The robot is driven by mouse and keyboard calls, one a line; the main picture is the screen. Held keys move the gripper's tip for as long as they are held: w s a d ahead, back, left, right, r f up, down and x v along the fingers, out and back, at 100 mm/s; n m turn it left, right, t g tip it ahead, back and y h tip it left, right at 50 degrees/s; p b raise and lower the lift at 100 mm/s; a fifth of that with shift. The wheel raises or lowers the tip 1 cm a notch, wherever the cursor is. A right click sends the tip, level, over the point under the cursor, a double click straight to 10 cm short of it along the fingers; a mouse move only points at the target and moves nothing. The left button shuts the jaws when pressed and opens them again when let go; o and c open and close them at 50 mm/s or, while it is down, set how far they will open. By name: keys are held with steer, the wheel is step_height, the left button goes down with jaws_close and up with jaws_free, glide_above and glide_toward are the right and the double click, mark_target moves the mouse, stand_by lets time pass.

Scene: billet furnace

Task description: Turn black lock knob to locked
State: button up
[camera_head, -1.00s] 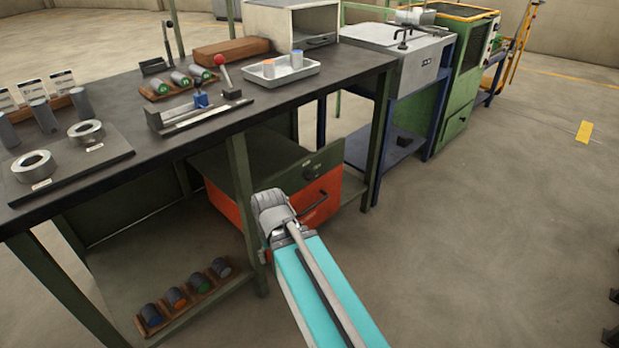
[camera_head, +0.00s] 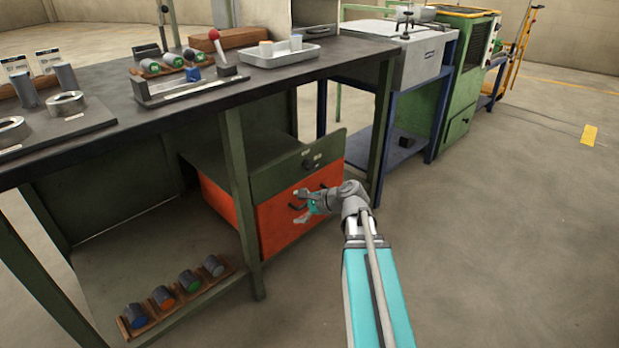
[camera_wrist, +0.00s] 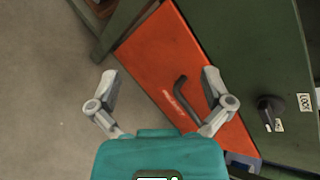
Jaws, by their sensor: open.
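The black lock knob (camera_head: 311,162) sits on the green upper panel (camera_head: 275,180) of the cabinet under the workbench. In the wrist view the knob (camera_wrist: 268,108) is at the right, with small white labels beside it; I cannot read its setting for sure. Below that panel is an orange drawer front (camera_head: 275,222) with a black bent handle (camera_wrist: 183,97). My gripper (camera_head: 304,202) is open and empty in front of the orange front, below the knob. In the wrist view its fingers (camera_wrist: 160,80) spread apart, with the handle behind and between them and the knob outside them to the right.
The workbench top (camera_head: 215,105) overhangs the cabinet, and its green leg (camera_head: 240,190) stands left of the orange front. A lower shelf holds a rack of several colored cylinders (camera_head: 180,300). A blue stand (camera_head: 405,150) is at the right. The floor at the right is open.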

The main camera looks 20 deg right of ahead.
steer(key=w+d+m+t+b, duration=0.25)
steer(key=d+m+t, duration=0.25)
steer(key=d+m, duration=0.3)
steer(key=m+t+h+b, duration=0.2)
steer(key=m+t+b, duration=0.1)
steer(key=m, duration=0.2)
glide_toward(313, 167)
steer(key=v, duration=0.3)
steer(key=shift+d+r, duration=0.15)
steer(key=shift+d, duration=0.05)
steer(key=x, duration=1.3)
steer(key=shift+w+a, duration=0.2)
steer(key=shift+w, duration=0.15)
steer(key=c, duration=1)
steer(key=shift+a, duration=0.3)
steer(key=shift+c, duration=0.2)
steer(key=shift+d, duration=0.15)
